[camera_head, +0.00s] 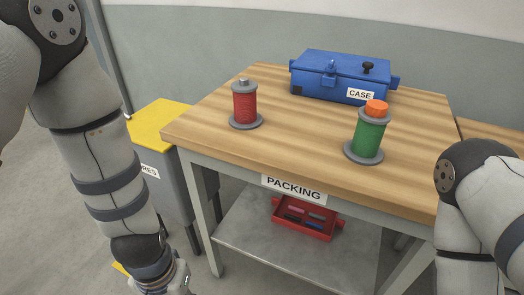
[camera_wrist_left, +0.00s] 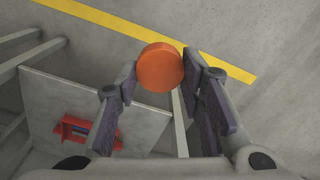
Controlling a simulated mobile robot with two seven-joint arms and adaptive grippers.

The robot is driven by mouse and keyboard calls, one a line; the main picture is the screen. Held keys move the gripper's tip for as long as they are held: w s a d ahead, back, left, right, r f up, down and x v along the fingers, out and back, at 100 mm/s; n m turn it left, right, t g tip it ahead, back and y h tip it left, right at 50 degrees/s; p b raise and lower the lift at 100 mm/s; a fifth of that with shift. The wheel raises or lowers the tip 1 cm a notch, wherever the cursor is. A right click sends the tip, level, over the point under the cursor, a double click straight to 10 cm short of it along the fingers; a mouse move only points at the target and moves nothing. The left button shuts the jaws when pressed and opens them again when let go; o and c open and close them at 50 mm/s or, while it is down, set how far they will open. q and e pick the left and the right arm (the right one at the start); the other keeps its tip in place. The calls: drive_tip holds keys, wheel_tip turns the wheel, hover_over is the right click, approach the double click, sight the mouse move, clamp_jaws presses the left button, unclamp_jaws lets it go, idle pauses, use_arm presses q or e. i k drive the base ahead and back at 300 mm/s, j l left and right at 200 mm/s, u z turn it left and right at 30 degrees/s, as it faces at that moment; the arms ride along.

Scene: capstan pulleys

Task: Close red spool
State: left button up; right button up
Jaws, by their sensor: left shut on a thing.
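The red spool (camera_head: 245,104) stands upright on the table, left of the middle, on a grey round base. Its grey top post is bare, with no cap on it. The green spool (camera_head: 368,138) stands upright to the right with an orange cap (camera_head: 376,107) on top. My left gripper (camera_wrist_left: 158,70) is shut on another orange cap (camera_wrist_left: 160,68), held between its fingertips in the left wrist view. In the head view the left arm hangs down left of the table, and the fingers are mostly out of frame. My right gripper is outside the views; only its arm shows.
A blue case (camera_head: 343,76) stands at the table's back. The wooden table (camera_head: 290,150) is clear between the spools. A yellow-topped grey bin (camera_head: 160,122) stands left of it. A red tray (camera_head: 303,219) sits on the lower shelf (camera_head: 260,241).

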sight(246, 117)
drive_tip(key=i+j+z, duration=0.15)
drive_tip(key=j+z, duration=0.2)
drive_tip(key=j, duration=0.45)
drive_tip(key=j+z, duration=0.4)
drive_tip(key=j, duration=0.4)
